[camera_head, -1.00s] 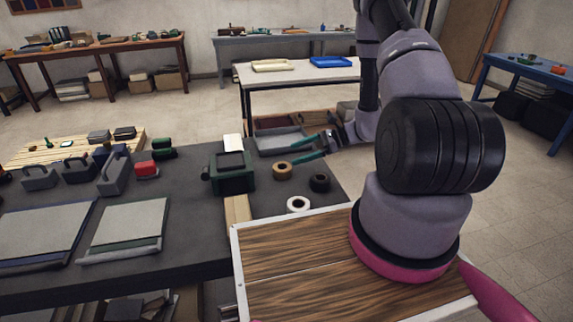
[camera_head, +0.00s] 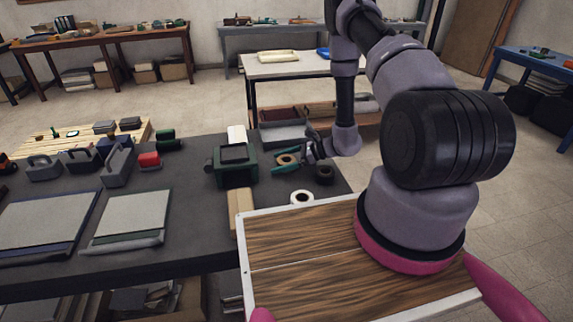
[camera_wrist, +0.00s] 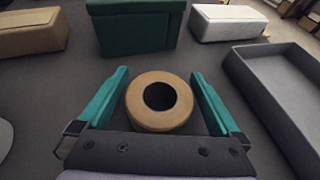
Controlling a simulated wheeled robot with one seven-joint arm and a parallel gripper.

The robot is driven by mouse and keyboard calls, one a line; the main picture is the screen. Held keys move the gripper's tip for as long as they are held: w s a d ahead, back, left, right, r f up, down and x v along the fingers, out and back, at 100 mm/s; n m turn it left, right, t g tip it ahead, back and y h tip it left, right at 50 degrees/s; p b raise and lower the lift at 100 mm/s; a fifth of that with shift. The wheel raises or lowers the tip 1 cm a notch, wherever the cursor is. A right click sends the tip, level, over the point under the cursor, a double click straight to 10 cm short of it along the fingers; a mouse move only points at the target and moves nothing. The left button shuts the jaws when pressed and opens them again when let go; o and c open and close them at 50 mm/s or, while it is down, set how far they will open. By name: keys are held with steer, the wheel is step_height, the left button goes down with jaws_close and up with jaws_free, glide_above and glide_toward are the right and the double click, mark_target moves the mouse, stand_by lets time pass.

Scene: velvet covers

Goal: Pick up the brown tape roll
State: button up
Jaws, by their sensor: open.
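The brown tape roll (camera_wrist: 160,122) lies flat on the dark table, between the two teal fingers of my gripper (camera_wrist: 160,100) in the wrist view. The fingers are open, one on each side, with a small gap to the roll on both sides. In the head view my gripper (camera_head: 285,161) is low at the right part of the table, around the tape roll (camera_head: 287,158), which is partly covered by the fingers.
A dark green box-like device (camera_head: 232,166) stands left of the roll. A grey tray (camera_wrist: 284,95) is to the right in the wrist view. A white box (camera_wrist: 228,23) and tan box (camera_wrist: 30,32) stand beyond.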

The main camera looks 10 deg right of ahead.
steer(key=shift+w+a+f, duration=0.15)
steer(key=shift+a+f, duration=0.05)
steer(key=shift+a, duration=0.2)
steer(key=shift+c, duration=0.3)
steer(key=c, duration=1.1)
